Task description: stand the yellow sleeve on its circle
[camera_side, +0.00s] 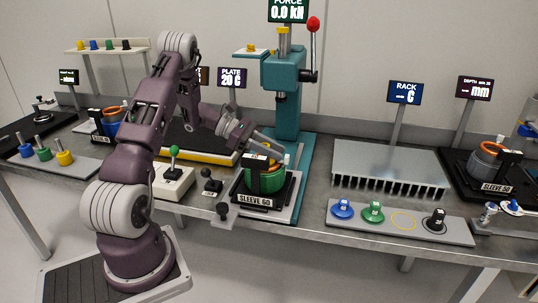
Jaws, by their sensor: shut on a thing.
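The yellow circle (403,221) is an empty outline on a grey strip at the front right, between a green piece (373,212) and a black piece (435,220). My gripper (268,150) is low over the green housing (265,181) with the SLEEVE 60 label, in front of the press. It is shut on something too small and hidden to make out. I cannot pick out the yellow sleeve for certain. A yellow part (283,30) shows high on the press, and a small yellow piece (251,48) sits on the press's side shelf.
The teal press (286,85) rises behind the housing. A blue piece (343,209) stands on the strip's left end. A finned metal rack (390,167) lies behind the strip. Another housing (487,161) is at the far right. A yellow peg (64,157) stands on the left tray.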

